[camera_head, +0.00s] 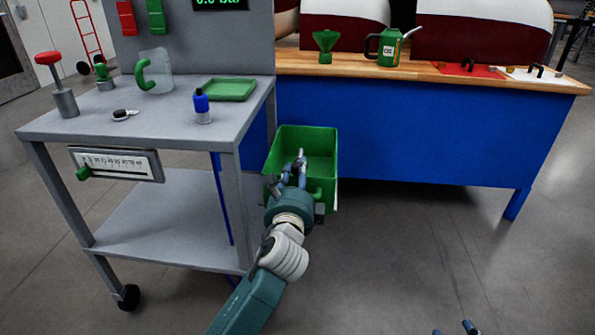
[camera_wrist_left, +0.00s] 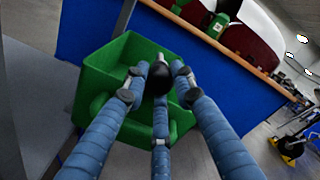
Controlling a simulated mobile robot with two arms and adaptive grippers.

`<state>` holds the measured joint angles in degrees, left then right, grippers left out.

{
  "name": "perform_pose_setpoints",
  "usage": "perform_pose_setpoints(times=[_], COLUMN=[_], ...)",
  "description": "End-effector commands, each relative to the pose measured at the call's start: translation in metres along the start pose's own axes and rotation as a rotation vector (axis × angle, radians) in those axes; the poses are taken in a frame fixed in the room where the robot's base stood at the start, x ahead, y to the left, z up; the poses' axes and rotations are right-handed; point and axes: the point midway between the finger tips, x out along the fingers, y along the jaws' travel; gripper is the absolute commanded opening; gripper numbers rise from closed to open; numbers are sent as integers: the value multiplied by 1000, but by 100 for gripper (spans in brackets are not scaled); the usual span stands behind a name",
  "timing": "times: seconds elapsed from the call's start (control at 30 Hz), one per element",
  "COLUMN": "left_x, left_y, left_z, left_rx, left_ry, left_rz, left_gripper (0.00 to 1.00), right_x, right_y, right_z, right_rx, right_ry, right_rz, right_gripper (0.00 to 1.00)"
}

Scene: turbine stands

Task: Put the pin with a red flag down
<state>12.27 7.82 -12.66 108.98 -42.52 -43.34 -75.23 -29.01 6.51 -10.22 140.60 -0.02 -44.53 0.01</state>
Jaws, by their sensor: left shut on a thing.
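My left gripper (camera_head: 290,165) is over the green bin (camera_head: 328,141) beside the grey cart. In the left wrist view its three blue fingers (camera_wrist_left: 158,85) close around a dark, rounded thing (camera_wrist_left: 160,76). I cannot tell whether this is part of the pin, and no red flag shows on it. The green bin also fills the background behind the fingers in that view (camera_wrist_left: 110,62). Only blue fingertips of my right gripper (camera_head: 455,329) show at the bottom edge of the head view. Its opening cannot be judged.
The grey cart (camera_head: 190,150) holds a red-topped grey stand (camera_head: 65,100), a blue bottle (camera_head: 202,107) and a green tray (camera_head: 231,89). The blue workbench (camera_head: 420,130) carries a green oil can (camera_head: 388,48) and a green funnel (camera_head: 325,45). Open floor lies at right.

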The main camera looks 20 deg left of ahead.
Motion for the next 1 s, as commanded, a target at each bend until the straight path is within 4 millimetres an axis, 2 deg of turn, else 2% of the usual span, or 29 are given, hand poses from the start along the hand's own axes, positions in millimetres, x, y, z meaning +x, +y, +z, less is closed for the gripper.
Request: perform_pose_setpoints(times=[0.43, 0.47, 0.5, 0.87, 1.0], left_x=[0, 0, 0, 0, 0], left_y=[8, 9, 10, 9, 2], left_z=[-5, -6, -6, -5, 0], left_rx=[2, 2, 2, 2, 0], left_ry=[3, 4, 4, 2, 0], left_rz=[3, 5, 6, 6, 4], left_gripper=[0, 27, 33, 33, 33], right_x=[2, 2, 2, 2, 0], right_y=[-2, -2, -1, -2, -1], right_z=[-13, -13, -14, -14, -8], right_rx=[0, -1, -1, -1, 0], right_ry=[53, 53, 54, 52, 24], right_rz=[-3, -3, -3, -3, -2], right_gripper=[40, 40, 40, 40, 40])
